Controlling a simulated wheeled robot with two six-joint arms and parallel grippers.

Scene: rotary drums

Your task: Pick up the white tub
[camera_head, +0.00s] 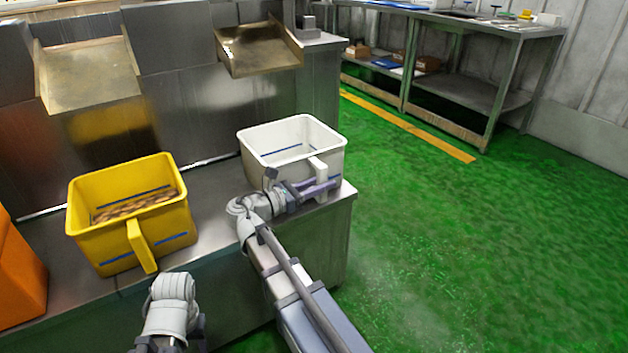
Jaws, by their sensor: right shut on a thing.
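The white tub (262,154) stands upright on the right end of the steel counter, its open top facing up. It looks empty inside, with a blue line on its inner wall. Its white handle (319,170) is on the near right side. My right gripper (322,186) is at this handle and shut on it. My left arm shows at the bottom, in front of the yellow tub, but its gripper fingers cannot be made out.
A yellow tub (84,222) holding brown pieces stands left on the counter (219,203). An orange container (17,270) is at the far left edge. Two metal chutes (88,75) (258,50) overhang behind. A steel table (455,85) stands at the back right. The green floor (470,250) is clear.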

